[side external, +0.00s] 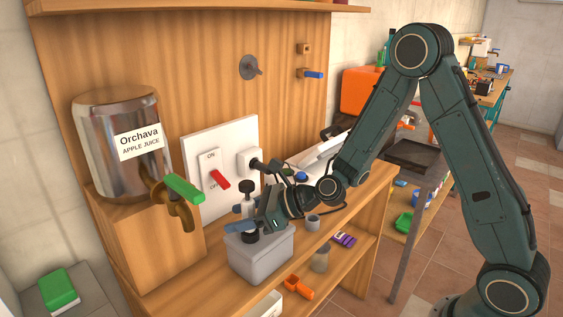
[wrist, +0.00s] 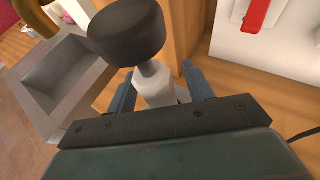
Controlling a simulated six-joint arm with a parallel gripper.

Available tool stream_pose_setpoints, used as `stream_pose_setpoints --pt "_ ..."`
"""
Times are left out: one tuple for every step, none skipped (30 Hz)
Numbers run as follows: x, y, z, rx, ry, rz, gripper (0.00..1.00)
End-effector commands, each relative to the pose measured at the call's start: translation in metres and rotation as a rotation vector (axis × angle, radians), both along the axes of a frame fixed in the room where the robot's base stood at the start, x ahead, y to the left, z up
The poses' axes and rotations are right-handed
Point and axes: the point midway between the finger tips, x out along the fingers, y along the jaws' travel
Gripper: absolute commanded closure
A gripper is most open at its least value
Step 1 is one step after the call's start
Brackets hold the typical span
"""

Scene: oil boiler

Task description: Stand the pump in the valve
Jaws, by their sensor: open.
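The pump, as I take it, has a black round knob (wrist: 127,32) over a pale grey body (wrist: 155,88) in the wrist view. In the side external view its black knob (side external: 247,186) stands up just behind my gripper (side external: 248,221). My gripper is open, with one blue finger on each side of the grey body in the wrist view (wrist: 158,88). I cannot tell whether the fingers touch it. A grey box (side external: 262,262) with a black round part on top is below my gripper. I cannot tell which part is the valve.
A metal juice tank (side external: 118,145) with a brass tap (side external: 180,212) and green handle stands at left. A white switch panel (side external: 222,165) with a red lever is behind.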

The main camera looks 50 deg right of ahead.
Motion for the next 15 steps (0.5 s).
stream_pose_setpoints --pt "-0.001 -0.001 0.001 0.000 0.000 -0.001 0.48" --pt "-0.002 -0.002 0.001 0.000 0.000 -0.001 0.48" --pt "-0.004 -0.003 0.002 0.000 0.000 -0.001 0.48" --pt "-0.005 -0.005 0.003 0.001 0.000 -0.001 0.48" --pt "-0.007 -0.006 0.004 0.001 -0.001 -0.002 0.48" --pt "-0.010 -0.008 0.006 0.001 0.000 -0.004 0.48" --pt "-0.012 -0.010 0.007 0.001 0.000 -0.004 0.48" --pt "-0.015 -0.012 0.008 0.000 -0.001 -0.003 0.48" --pt "-0.018 -0.014 0.010 0.001 0.000 -0.004 0.48" --pt "-0.021 -0.017 0.011 0.001 0.001 -0.004 0.48" --pt "-0.024 -0.019 0.013 0.001 0.000 -0.004 0.48" --pt "-0.027 -0.022 0.015 0.000 -0.001 -0.004 0.48" --pt "-0.030 -0.024 0.016 0.001 -0.001 -0.004 0.48" --pt "-0.033 -0.025 0.018 0.001 -0.001 -0.004 0.48" --pt "-0.037 -0.028 0.019 0.000 -0.001 -0.003 0.48"
